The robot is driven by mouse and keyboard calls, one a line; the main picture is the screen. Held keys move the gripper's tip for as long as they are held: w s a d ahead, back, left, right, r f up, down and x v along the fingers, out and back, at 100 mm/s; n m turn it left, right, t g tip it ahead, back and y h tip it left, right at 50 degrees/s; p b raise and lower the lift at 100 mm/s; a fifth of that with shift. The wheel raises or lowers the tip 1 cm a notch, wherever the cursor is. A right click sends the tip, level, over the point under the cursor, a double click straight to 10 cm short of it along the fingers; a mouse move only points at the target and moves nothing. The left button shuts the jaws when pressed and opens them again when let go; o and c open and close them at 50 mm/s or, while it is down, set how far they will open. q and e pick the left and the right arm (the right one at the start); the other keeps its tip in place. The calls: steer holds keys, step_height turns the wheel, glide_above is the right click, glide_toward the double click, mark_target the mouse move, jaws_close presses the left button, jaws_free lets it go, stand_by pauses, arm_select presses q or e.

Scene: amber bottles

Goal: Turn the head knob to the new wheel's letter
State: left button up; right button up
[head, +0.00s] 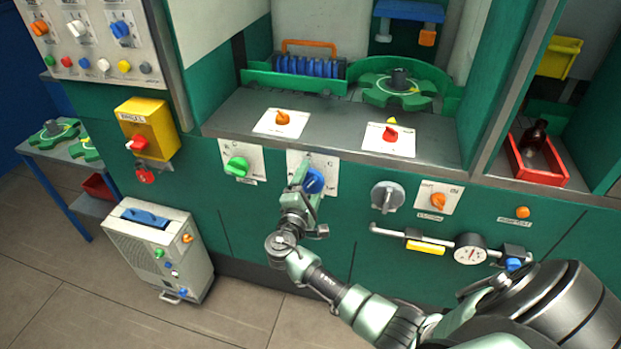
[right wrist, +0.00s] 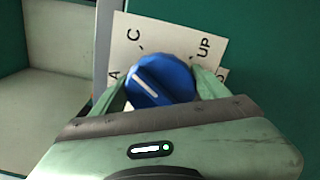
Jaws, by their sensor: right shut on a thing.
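The blue head knob (head: 314,181) sits on a white plate (head: 327,161) on the green machine front. My right gripper (head: 305,180) is shut on it, partly covering knob and plate in the head view. In the right wrist view, the fingers of the gripper (right wrist: 160,88) lie on both sides of the blue knob (right wrist: 163,80). The plate (right wrist: 165,38) shows A, C and UP; another mark at the right is mostly hidden. The knob's white line slants up and left, toward the space between A and C. A green lobed wheel (head: 377,97) is on the machine deck.
A green knob (head: 237,166) is left of the blue knob, a grey one (head: 387,196) right. More green wheels (head: 54,132) lie on a blue side table (head: 40,165). A pale cabinet (head: 150,262) stands on the floor at left. A pipe with a gauge (head: 469,249) is at right.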

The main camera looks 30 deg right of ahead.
mark_target(307, 188)
steer(key=n+p, duration=0.2)
steer(key=n, duration=0.3)
steer(key=shift+a+r+p, duration=0.1)
steer(key=shift+p, duration=0.25)
steer(key=shift+n+p, duration=0.6)
steer(key=shift+n, duration=0.9)
steer(key=o, duration=1.4)
steer(key=b+v, duration=0.1)
steer(key=v, duration=0.7)
steer(key=shift+w, duration=0.1)
